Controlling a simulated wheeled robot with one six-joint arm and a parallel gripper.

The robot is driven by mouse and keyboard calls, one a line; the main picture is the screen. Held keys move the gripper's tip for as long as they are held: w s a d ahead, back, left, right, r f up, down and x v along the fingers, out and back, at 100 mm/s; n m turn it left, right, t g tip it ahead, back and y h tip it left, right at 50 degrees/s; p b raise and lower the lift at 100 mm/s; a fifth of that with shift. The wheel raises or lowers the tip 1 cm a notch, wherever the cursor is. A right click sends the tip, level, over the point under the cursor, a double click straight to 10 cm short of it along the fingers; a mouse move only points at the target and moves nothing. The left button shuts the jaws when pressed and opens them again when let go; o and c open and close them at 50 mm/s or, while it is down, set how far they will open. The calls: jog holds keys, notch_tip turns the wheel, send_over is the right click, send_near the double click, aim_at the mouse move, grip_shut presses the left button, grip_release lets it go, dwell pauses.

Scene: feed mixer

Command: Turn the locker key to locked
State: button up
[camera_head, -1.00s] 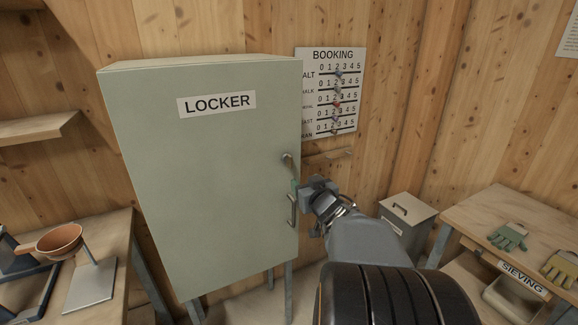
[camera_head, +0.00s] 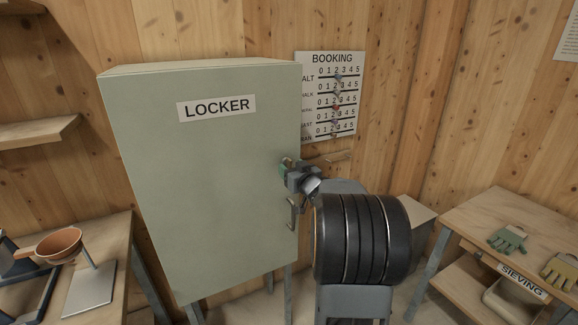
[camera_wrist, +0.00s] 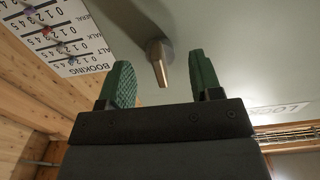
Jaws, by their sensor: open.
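The pale green locker (camera_head: 215,190) stands with its door shut. In the wrist view the key (camera_wrist: 158,62), a brownish metal piece on a round base, sticks out from the locker door. My gripper (camera_wrist: 161,88) is open, with one green finger on each side of the key and gaps visible on both sides.
The booking board (camera_head: 331,95) hangs on the wall right of the locker, with a small wooden ledge (camera_head: 330,157) below it. A sieving table (camera_head: 500,235) with gloves stands at the right. A bench with an orange bowl (camera_head: 60,243) is at the left.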

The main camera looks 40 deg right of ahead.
jog(key=shift+w+d, duration=0.1)
jog(key=shift+w, duration=0.9)
jog(key=c, duration=0.9)
